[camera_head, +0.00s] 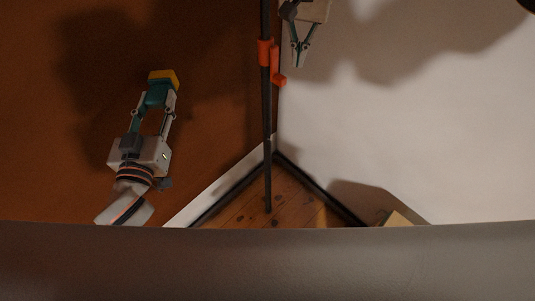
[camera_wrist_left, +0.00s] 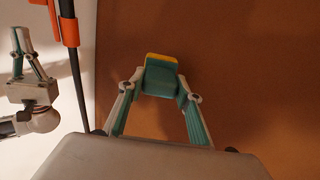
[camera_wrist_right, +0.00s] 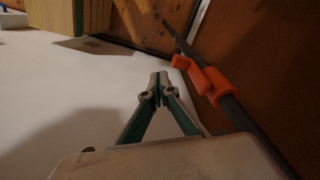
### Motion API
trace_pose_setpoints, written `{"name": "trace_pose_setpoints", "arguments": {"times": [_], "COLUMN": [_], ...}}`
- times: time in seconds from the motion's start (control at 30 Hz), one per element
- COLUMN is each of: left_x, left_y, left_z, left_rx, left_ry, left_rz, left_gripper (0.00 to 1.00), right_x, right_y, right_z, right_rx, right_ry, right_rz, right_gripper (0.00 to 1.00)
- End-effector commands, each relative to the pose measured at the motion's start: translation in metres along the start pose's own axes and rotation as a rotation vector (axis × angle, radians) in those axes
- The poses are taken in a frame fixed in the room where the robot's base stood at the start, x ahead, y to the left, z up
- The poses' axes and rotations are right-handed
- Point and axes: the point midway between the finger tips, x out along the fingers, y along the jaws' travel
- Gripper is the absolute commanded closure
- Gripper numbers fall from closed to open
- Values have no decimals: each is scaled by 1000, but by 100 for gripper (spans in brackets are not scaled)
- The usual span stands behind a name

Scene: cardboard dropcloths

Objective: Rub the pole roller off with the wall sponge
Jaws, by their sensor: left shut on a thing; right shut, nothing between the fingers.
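The wall sponge (camera_head: 163,76), yellow on one face and teal on the rest, is held in my left gripper (camera_head: 156,96). No roller head can be made out. My right gripper (camera_head: 299,64) is shut and empty, just right of the orange fittings.
A pale wooden block-like thing (camera_wrist_right: 75,15) stands at the upper left of the right wrist view.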

Motion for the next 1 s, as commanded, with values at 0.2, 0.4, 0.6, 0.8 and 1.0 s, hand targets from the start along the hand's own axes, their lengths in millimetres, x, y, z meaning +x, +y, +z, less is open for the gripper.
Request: {"name": "trace_pose_setpoints", "arguments": {"times": [0.2, 0.4, 0.6, 0.8, 1.0], "left_x": [0, 0, 0, 0, 0], "left_y": [0, 0, 0, 0, 0], "left_z": [1, 1, 2, 2, -1], "left_rx": [0, 0, 0, 0, 0], "left_ry": [0, 0, 0, 0, 1], "left_rz": [0, 0, 0, 0, 0], "left_gripper": [83, 83, 83, 83, 83], "right_x": [4, 8, 10, 10, 8], "right_y": [0, 0, 0, 0, 0], "right_z": [0, 0, 0, 0, 0], "right_rx": [0, 0, 0, 0, 0], "right_ry": [0, 0, 0, 0, 0], "right_rz": [0, 0, 0, 0, 0], "right_gripper": [100, 100, 100, 100, 100]}}
